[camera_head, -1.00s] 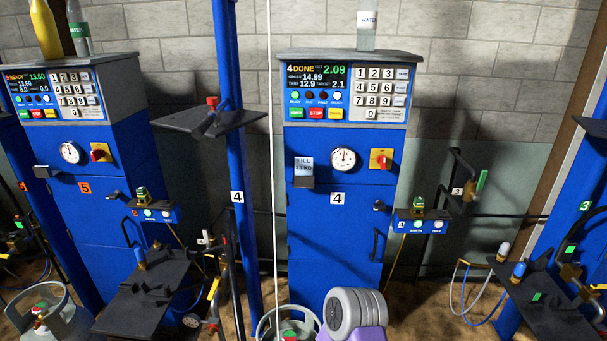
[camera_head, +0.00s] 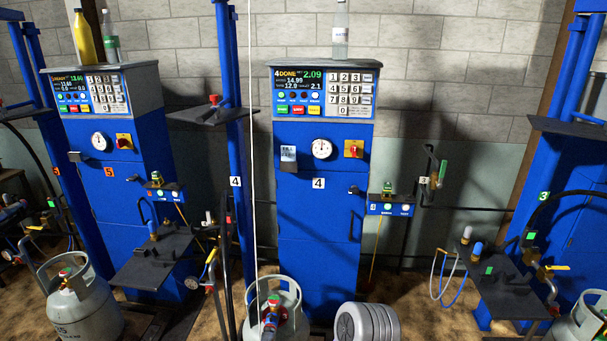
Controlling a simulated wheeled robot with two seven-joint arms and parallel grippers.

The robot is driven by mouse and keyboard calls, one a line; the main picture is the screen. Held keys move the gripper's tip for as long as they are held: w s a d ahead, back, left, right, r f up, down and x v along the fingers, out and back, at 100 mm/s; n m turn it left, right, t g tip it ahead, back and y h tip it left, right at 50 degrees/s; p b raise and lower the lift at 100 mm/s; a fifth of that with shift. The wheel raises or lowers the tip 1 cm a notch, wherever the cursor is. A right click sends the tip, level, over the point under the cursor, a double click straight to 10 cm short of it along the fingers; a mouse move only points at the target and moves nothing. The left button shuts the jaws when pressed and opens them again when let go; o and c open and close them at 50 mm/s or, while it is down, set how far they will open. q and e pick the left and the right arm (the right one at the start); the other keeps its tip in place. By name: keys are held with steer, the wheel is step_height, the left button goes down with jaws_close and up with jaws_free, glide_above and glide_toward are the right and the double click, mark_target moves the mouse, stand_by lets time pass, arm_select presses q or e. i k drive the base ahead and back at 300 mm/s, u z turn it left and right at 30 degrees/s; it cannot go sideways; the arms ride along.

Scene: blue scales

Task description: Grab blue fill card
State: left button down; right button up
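Neither of my grippers shows in the head view, and nothing visible touches the card.
A grey gas cylinder (camera_head: 253,327) stands low in front of cabinet 4, with a grey ribbed round object (camera_head: 367,322) beside it. A black shelf (camera_head: 149,262) projects at left, another (camera_head: 505,292) at right. A thin pale vertical line crosses left of cabinet 4.

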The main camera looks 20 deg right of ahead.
mark_target(287, 153)
steer(key=z, duration=0.05)
steer(key=k, duration=0.8)
steer(key=u, duration=0.45)
steer(key=i, duration=2.15)
steer(key=z, duration=1.05)
